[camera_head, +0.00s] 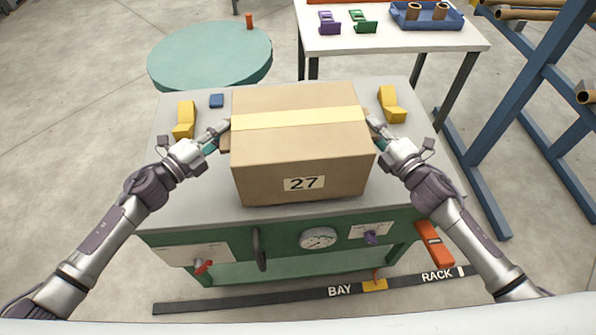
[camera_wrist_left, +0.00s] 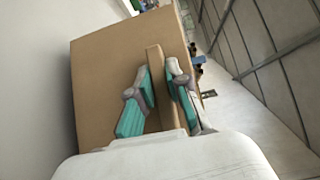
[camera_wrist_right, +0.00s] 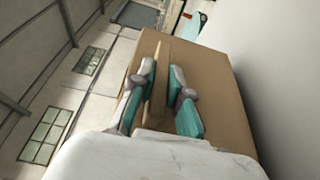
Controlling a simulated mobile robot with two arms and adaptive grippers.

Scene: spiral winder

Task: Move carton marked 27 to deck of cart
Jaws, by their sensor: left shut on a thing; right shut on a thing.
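The carton marked 27 (camera_head: 298,150) is a brown box with a pale yellow tape band across its top and a white label on its front. It is over the middle of a green stand's grey top (camera_head: 190,205); I cannot tell whether it touches. My left gripper (camera_head: 224,134) is shut on a cardboard tab on the carton's left side; the tab shows between the fingers in the left wrist view (camera_wrist_left: 157,75). My right gripper (camera_head: 372,130) is shut on the matching right tab, seen in the right wrist view (camera_wrist_right: 164,75). The carton's underside is hidden.
A round teal table (camera_head: 208,55) and a white table (camera_head: 400,40) stand behind. A blue rack (camera_head: 540,85) is at right. The stand's front has a gauge (camera_head: 318,238).

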